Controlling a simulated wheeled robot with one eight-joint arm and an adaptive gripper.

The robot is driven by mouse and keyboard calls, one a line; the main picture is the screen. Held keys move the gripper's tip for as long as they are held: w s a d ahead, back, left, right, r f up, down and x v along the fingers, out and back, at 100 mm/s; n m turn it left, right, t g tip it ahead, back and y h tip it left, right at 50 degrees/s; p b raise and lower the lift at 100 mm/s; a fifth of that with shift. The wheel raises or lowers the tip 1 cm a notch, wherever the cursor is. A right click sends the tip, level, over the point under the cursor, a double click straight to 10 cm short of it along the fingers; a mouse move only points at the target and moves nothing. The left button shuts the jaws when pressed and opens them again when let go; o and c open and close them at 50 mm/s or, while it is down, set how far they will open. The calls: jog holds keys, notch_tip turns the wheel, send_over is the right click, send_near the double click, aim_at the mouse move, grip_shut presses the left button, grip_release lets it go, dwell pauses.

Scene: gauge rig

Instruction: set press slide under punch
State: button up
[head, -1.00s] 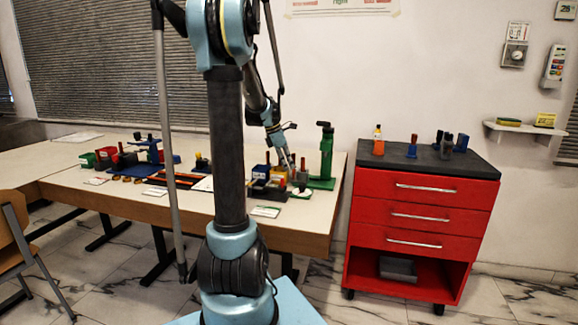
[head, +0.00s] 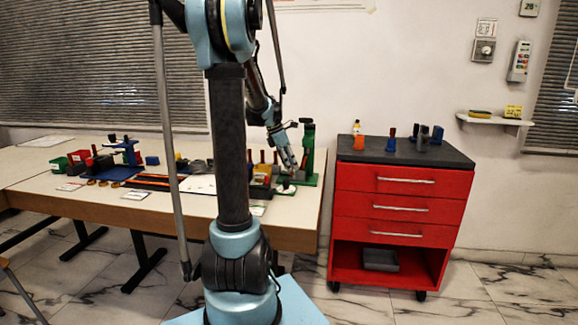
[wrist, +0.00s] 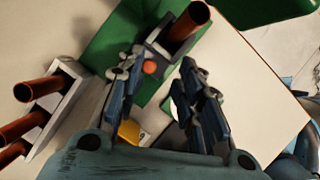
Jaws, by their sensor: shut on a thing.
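The green press (head: 308,140) stands at the right end of the table in the head view. In the wrist view, its green base plate (wrist: 112,42) lies below my gripper, and a green part shows at the top right. The press slide (wrist: 165,50) appears as a grey block on the plate, with a copper-brown cylinder (wrist: 188,22) and an orange round knob (wrist: 150,67). My gripper (wrist: 158,70) is shut on the slide, with the knob showing between its fingertips. In the head view, my gripper (head: 290,168) is left of the press column. The exact contact and the punch tip cannot be made out.
A pale rack (wrist: 62,85) with several copper-brown cylinders is left of the plate. A yellow piece (wrist: 130,130) shows between my fingers. Other rigs crowd the table to the left. A red drawer cart (head: 400,210) stands right of the table.

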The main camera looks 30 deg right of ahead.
jog(key=shift+s+a, duration=0.1)
jog(key=shift+a, duration=0.1)
jog(key=shift+c, duration=0.4)
jog(key=shift+a+r, duration=0.15)
jog(key=shift+r, duration=0.05)
grip_shut()
jog(key=w+v, duration=0.1)
jog(key=v, duration=0.8)
jog(key=w+a+f+m+g, duration=0.1)
jog(key=w+f+m, duration=0.1)
jog(key=w+m, duration=0.15)
jog(key=x, duration=0.9)
jog(key=shift+s+a+f, duration=0.1)
jog(key=shift+s+f, duration=0.05)
jog(key=shift+s+d, duration=0.95)
jog(key=shift+d, duration=0.15)
